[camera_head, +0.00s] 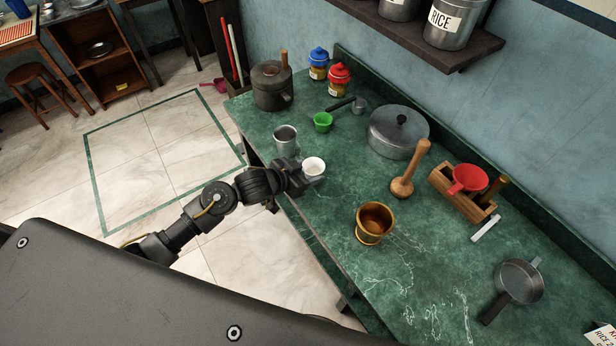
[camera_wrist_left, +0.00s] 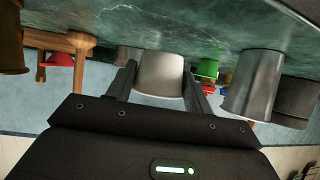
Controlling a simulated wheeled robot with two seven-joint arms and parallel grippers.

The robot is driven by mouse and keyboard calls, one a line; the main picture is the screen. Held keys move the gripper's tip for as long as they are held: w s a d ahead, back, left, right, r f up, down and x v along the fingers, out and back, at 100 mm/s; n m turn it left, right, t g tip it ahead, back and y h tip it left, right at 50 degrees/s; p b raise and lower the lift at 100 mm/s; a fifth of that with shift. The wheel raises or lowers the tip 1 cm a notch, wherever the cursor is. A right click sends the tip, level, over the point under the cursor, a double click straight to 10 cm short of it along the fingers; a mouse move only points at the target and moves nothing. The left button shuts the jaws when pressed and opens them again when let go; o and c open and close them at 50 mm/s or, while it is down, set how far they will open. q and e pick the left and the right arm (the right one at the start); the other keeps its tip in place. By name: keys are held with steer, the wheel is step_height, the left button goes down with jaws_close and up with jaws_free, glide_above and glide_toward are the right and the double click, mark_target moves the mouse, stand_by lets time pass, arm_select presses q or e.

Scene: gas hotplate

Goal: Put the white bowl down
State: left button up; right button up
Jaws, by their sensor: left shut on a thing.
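The white bowl (camera_head: 314,166) is at the front edge of the green marble counter (camera_head: 330,240), between the fingers of my left gripper (camera_head: 304,175). In the left wrist view the bowl (camera_wrist_left: 160,75) sits between the two fingers (camera_wrist_left: 160,80), which are shut on its sides. The picture there is upside down, with the counter at the top. The bowl looks upright and at or just above the counter; I cannot tell whether its base touches. My right gripper is in neither view.
A brass mortar (camera_head: 374,224), a wooden pestle (camera_head: 404,183) and a lidded pot (camera_head: 397,132) are to the right. The counter between bowl and mortar is clear.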

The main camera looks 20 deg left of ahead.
arm_select(q)
step_height(320, 180, down, 2)
steer(key=shift+f+p, duration=0.2)
steer(key=shift+p, duration=0.2)
steer(key=shift+f, duration=0.35)
steer(key=shift+f, duration=0.15)
steer(key=o, duration=1)
steer(key=shift+c, duration=0.2)
steer(key=shift+r, duration=0.25)
steer(key=v, duration=1.2)
steer(key=shift+b, duration=0.45)
steer(key=shift+a+f, duration=0.1)
steer(key=shift+f, duration=0.15)
